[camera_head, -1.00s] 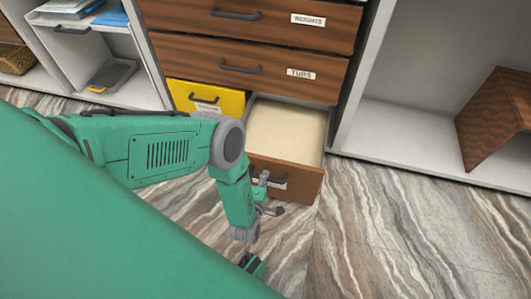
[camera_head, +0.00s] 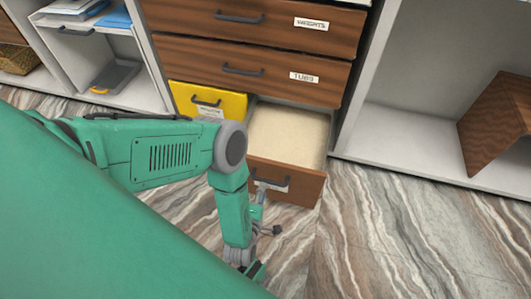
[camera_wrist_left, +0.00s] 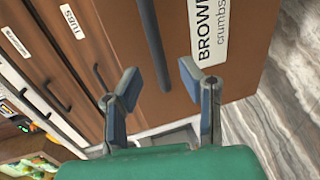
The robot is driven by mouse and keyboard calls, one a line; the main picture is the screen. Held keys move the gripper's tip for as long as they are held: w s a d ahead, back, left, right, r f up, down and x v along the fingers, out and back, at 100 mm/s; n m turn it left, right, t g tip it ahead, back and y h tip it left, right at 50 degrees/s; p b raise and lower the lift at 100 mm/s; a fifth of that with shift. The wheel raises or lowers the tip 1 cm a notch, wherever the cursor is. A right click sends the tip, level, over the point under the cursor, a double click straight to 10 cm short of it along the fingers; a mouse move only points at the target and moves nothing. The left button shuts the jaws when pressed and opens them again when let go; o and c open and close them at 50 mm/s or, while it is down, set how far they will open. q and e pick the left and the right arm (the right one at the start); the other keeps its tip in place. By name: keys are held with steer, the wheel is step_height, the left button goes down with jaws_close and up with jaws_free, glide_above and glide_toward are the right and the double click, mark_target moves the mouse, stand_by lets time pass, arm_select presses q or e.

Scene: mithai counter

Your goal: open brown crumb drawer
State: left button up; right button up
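The brown crumb drawer (camera_head: 286,180) is the low drawer, pulled out, with pale crumb-like fill (camera_head: 290,132) inside. Its dark handle (camera_head: 270,185) is partly hidden by my gripper in the head view. In the left wrist view the drawer front (camera_wrist_left: 245,60) bears a white "BROWN crumbs" label (camera_wrist_left: 211,25). The handle (camera_wrist_left: 154,45) shows there beyond and between the fingertips. My left gripper (camera_head: 267,212) is just in front of the drawer. Its fingers (camera_wrist_left: 160,80) are spread and hold nothing. My right gripper is out of view.
A yellow drawer front (camera_head: 207,99) is left of the open drawer. The "WEIGHTS" drawer (camera_head: 260,17) and "TUBS" drawer (camera_head: 255,65) above look shut. An open shelf bay (camera_head: 400,140) with a brown wooden piece (camera_head: 497,122) is at right. The marbled floor (camera_head: 400,240) is clear.

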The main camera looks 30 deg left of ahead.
arm_select(q)
steer(key=v, duration=0.6)
steer(key=shift+s+d, duration=0.15)
steer(key=shift+s, duration=0.05)
